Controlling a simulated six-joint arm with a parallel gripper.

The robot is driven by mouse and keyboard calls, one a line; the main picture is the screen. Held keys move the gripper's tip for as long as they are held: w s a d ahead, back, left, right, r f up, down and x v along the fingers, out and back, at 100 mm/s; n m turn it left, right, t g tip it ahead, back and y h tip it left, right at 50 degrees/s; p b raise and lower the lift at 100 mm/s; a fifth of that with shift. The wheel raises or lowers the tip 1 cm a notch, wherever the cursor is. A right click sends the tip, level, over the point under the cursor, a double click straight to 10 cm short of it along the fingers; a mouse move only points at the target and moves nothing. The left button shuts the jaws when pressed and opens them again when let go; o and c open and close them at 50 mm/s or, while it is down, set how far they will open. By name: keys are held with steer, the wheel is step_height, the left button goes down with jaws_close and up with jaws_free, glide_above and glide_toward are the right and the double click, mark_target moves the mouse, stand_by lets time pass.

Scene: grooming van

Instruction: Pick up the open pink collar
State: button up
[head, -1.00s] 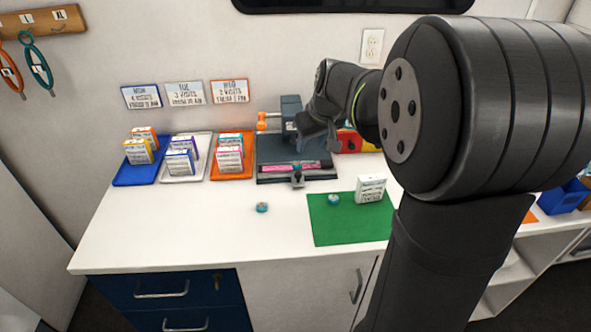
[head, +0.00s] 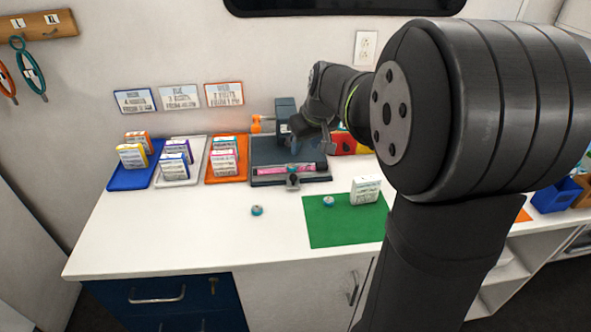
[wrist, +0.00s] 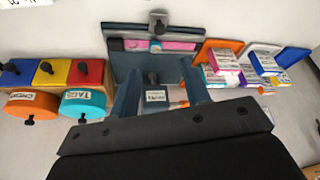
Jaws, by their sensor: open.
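The pink collar (head: 300,168) lies as a flat strip along the front of a dark grey fixture (head: 262,149) on the white counter. In the wrist view the pink strip (wrist: 178,46) lies across the fixture, with a small teal piece beside it. My gripper (wrist: 160,66) is open and empty, its two blue-grey fingers pointing towards the fixture. The pink strip shows beyond the fingertips, apart from them. In the head view my gripper is above the fixture's back right, its fingertips hard to make out.
Blue, white and orange trays (head: 212,178) with small boxes stand left of the fixture. A green mat (head: 335,228) in front holds a white box (head: 366,190) and a small round teal item. Lidded colored containers (wrist: 82,105) sit beside the fixture. The front left counter is mostly clear.

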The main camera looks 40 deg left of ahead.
steer(key=shift+o, duration=0.5)
steer(key=shift+o, duration=0.8)
steer(key=r+n+g+h, duration=0.15)
steer(key=n+h, duration=0.25)
steer(key=n, duration=1)
glide_above(318, 164)
step_height(318, 164, down, 17)
steer(key=shift+d+f, duration=0.15)
steer(key=c, duration=1.1)
